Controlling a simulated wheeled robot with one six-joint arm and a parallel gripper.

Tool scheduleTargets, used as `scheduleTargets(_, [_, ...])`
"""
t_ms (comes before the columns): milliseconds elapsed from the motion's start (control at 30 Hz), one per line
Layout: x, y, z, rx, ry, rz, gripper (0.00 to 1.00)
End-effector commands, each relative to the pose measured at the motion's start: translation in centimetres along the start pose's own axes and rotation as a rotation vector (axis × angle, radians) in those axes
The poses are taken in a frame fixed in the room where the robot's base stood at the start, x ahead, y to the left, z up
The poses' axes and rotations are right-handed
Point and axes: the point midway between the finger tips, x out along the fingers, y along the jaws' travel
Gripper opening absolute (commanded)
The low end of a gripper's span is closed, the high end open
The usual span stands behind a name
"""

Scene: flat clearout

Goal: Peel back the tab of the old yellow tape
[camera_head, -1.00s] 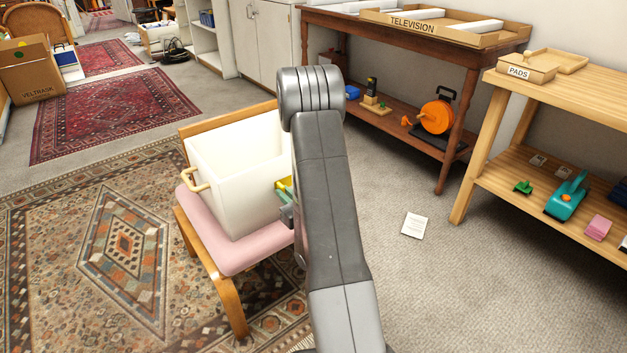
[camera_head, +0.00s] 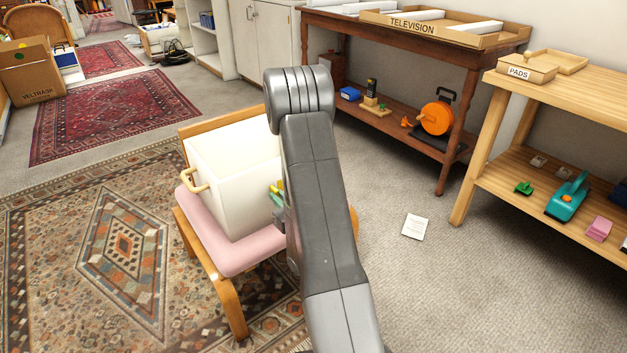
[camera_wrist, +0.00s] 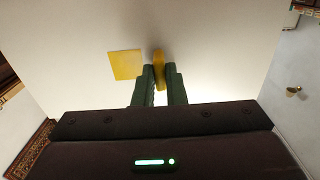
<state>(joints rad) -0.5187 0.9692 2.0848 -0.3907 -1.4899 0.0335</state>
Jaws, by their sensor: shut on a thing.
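The white box (camera_head: 225,195) stands on a pink-seated chair. In the wrist view its pale face (camera_wrist: 210,50) fills most of the picture, with a flat yellow tape square (camera_wrist: 125,64) on it. My gripper (camera_wrist: 157,80) is shut on a narrow yellow tape tab (camera_wrist: 158,62), just right of the square. A gap of pale surface shows between square and tab. In the head view my gripper (camera_head: 277,196) is at the box's right side, partly hidden by my arm, with a bit of yellow at its fingers.
The chair's pink seat (camera_head: 228,256) stands on a patterned rug (camera_head: 60,290). A paper note (camera_head: 415,227) lies on the carpet to the right. A dark wood table (camera_head: 450,130) and a light wood shelf (camera_head: 500,165) stand beyond. Carpet between them is clear.

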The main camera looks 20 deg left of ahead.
Motion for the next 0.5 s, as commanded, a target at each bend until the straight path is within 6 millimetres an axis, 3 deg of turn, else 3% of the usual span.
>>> scheduleTargets(500, [0.0,-1.5,0.1,0.0,-0.003,-0.002,0.0])
